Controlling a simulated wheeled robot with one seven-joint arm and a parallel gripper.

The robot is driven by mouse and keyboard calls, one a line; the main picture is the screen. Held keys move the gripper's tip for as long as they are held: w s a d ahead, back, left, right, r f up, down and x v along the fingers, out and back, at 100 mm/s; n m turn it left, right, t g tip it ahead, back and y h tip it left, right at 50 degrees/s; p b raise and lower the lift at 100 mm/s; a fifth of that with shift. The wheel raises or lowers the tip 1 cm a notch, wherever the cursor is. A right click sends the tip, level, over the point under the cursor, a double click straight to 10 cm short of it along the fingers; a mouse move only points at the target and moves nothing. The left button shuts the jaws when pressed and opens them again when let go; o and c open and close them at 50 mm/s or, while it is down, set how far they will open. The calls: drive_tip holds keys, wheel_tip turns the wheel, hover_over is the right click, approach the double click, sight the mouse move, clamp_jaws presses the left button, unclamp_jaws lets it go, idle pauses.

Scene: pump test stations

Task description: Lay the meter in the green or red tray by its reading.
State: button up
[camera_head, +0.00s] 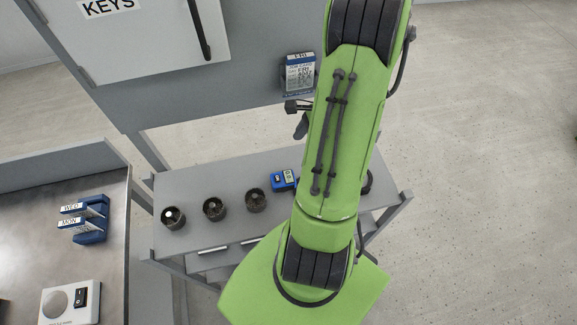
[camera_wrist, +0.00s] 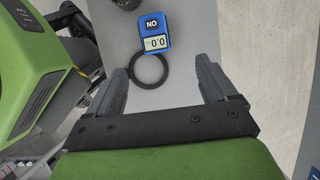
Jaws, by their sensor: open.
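The blue meter (camera_head: 283,180) lies on the grey bench, partly behind my arm in the head view. In the wrist view the meter (camera_wrist: 155,35) shows a dark label and a pale display with zeros; the full reading is not certain. A black ring (camera_wrist: 150,72) adjoins its near end; I cannot tell if it is attached. My gripper (camera_wrist: 161,72) is open and empty, its fingers apart on either side of the ring, with the meter beyond. No green or red tray shows.
Several dark round cups (camera_head: 214,209) stand in a row on the bench (camera_head: 190,238), left of the meter. A card (camera_head: 299,74) hangs on the grey panel behind. At left, a table holds blue WED and MON holders (camera_head: 86,219) and a white switch box (camera_head: 70,302).

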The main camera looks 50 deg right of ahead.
approach(284, 178)
drive_tip(key=shift+w+a+f+b, duration=0.2)
drive_tip(key=shift+a+b, duration=0.1)
drive_tip(key=shift+b, duration=0.05)
drive_tip(key=x, duration=0.6)
drive_tip(key=b+x, duration=0.1)
drive_tip(key=x, duration=0.3)
drive_tip(key=shift+d+f, duration=0.25)
drive_tip(key=shift+d, duration=0.05)
drive_tip(key=shift+a+r, duration=0.1)
drive_tip(key=shift+c, duration=1.3)
drive_tip(key=c, duration=1.2)
wheel_tip(284, 178, up, 10)
drive_tip(key=shift+p, duration=0.75)
